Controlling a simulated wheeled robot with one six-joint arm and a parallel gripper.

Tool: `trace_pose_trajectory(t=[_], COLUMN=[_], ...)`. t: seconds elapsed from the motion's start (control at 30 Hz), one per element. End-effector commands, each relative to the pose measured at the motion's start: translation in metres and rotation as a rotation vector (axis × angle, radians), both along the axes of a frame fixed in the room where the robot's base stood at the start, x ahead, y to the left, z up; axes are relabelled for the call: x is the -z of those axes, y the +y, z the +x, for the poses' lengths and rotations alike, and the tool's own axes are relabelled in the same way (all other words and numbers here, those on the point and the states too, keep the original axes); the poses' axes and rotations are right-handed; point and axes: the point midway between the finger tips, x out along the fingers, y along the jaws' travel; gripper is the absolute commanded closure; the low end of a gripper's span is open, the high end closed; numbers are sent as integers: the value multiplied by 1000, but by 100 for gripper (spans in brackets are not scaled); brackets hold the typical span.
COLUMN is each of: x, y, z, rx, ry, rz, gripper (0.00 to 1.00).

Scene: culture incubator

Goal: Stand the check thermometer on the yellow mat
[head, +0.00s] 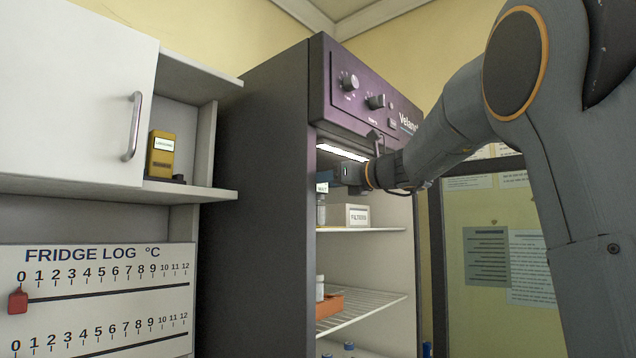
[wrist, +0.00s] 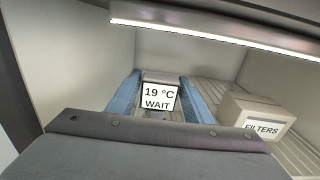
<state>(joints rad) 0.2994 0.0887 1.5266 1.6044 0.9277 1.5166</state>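The check thermometer (wrist: 158,97) shows a white display reading "19 °C WAIT" in the wrist view. It sits between the two blue fingers of my gripper (wrist: 161,84). The fingers are close on both sides; I cannot tell whether they press on it. In the head view my gripper (head: 335,182) reaches into the open incubator over the upper shelf. The thermometer (head: 322,188) shows small and partly hidden there, at the shelf's left edge. I see no yellow mat in either view.
A FILTERS box (wrist: 255,118) stands just right of my gripper on the upper wire shelf (head: 370,229). A lit strip (head: 343,151) runs close above. The lower shelf holds an orange tray (head: 329,304). A yellow device (head: 161,155) stands on the left wall shelf.

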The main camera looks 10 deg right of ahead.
Motion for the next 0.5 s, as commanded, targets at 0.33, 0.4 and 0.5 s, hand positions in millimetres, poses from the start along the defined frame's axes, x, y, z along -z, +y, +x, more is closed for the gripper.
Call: trace_pose_trajectory(t=[0.33, 0.4, 0.5], x=[-1, -2, -3], y=[0, 0, -6], z=[0, 0, -7], rx=[0, 0, 3], ry=[0, 0, -2], rz=[0, 0, -1], gripper=[41, 41, 41])
